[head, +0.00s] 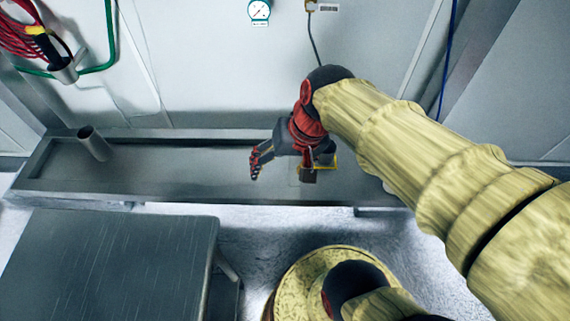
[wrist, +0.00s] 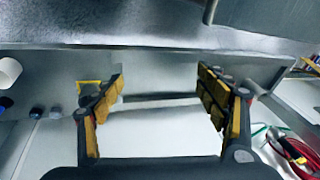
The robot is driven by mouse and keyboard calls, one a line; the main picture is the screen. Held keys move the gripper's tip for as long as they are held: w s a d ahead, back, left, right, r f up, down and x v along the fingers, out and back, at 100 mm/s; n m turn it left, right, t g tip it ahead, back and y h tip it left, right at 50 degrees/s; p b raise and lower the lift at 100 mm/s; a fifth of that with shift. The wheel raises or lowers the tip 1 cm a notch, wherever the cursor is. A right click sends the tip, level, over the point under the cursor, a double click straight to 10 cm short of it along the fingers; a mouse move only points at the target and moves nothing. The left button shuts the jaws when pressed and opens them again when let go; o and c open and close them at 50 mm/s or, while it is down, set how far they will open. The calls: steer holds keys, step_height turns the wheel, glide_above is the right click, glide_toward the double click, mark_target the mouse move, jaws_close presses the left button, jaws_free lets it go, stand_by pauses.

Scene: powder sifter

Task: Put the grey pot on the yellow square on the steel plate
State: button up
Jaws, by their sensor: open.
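The steel plate (head: 180,187) is a long, low grey surface along the wall, and it also crosses the upper part of the wrist view (wrist: 160,58). The yellow square (head: 332,171) shows as a small yellow edge at the right part of the plate. It is mostly hidden by my gripper and arm. In the wrist view a bit of yellow (wrist: 88,83) shows beside the left finger. A dark grey shape (head: 326,154) stands at the square and may be the grey pot; I cannot tell. My gripper (head: 282,166) is open over the plate, with nothing between its fingers (wrist: 160,90).
A grey table (head: 110,265) stands at front left. Red cable (head: 22,38) and green hose hang upper left; a gauge (head: 259,12) is on the wall. The plate's middle is clear.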

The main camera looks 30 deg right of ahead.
steer(key=s+r+n, duration=0.1)
steer(key=s+r+n+t+h, duration=0.1)
steer(key=r+n, duration=0.1)
steer(key=s+r+n+t, duration=0.1)
steer(key=shift+s+a+r+h, duration=0.15)
steer(key=shift+a+r+h, duration=0.05)
steer(key=shift+r+h, duration=0.2)
stand_by(1.0)
